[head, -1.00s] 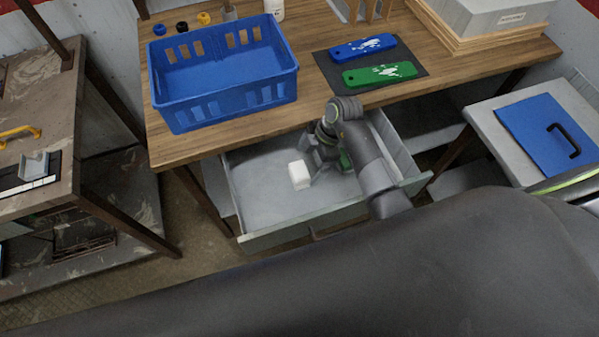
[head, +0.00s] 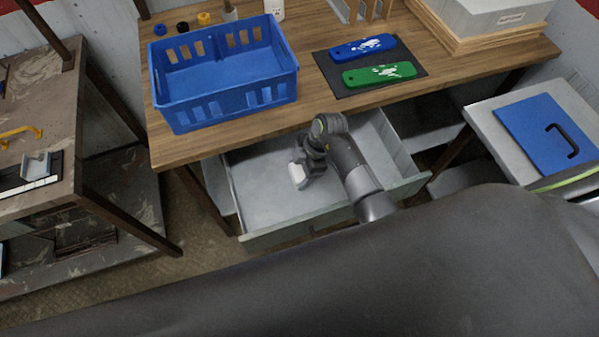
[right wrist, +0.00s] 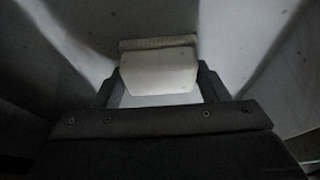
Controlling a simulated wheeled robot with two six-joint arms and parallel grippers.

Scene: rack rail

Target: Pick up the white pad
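The white pad (head: 297,173) lies in the open grey drawer (head: 262,195) under the wooden table. My right gripper (head: 303,172) is down in the drawer at the pad. In the right wrist view the pad (right wrist: 159,72) sits between the two dark fingers of my right gripper (right wrist: 160,82), one on each side. I see no clear gap between fingers and pad, but I cannot tell whether they grip it. The pad does not look clearly lifted. My left gripper is not in view.
A blue crate (head: 222,112) stands on the table (head: 310,98) above the drawer. A blue and a green tool (head: 378,74) lie on a dark mat. The drawer's front wall (head: 300,226) is close to my right arm. A side table with a blue board (head: 548,132) stands at right.

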